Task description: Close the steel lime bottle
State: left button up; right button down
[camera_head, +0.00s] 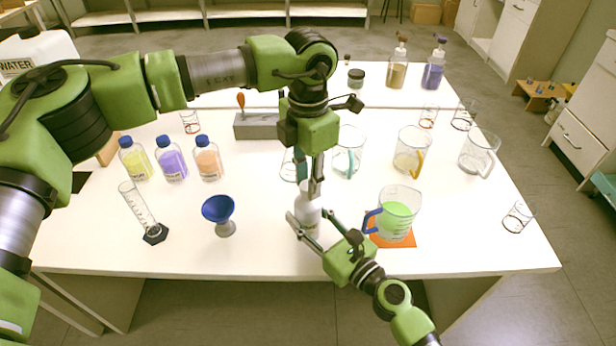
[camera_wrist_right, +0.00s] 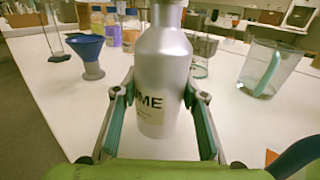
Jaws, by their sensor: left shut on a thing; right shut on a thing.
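The steel lime bottle (camera_head: 306,212) stands upright near the front middle of the white table. My left gripper (camera_head: 315,188) points down from above at the bottle's neck. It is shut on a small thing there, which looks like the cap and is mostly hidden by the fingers. I cannot tell whether the cap is seated.
A beaker of green liquid (camera_head: 397,216) stands on an orange mat (camera_head: 405,241) close to the right. A blue funnel (camera_head: 218,210) and a graduated cylinder (camera_head: 140,208) stand to the left. Several beakers and blue-capped bottles stand further back. The table's front edge is near.

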pick_arm(q)
jog(key=shift+f, duration=0.6)
dwell(0.3)
jog(key=m, duration=0.4)
jog(key=shift+m, duration=0.4)
jog(key=m, duration=1)
jog(key=shift+m, duration=0.4)
jog(key=m, duration=2)
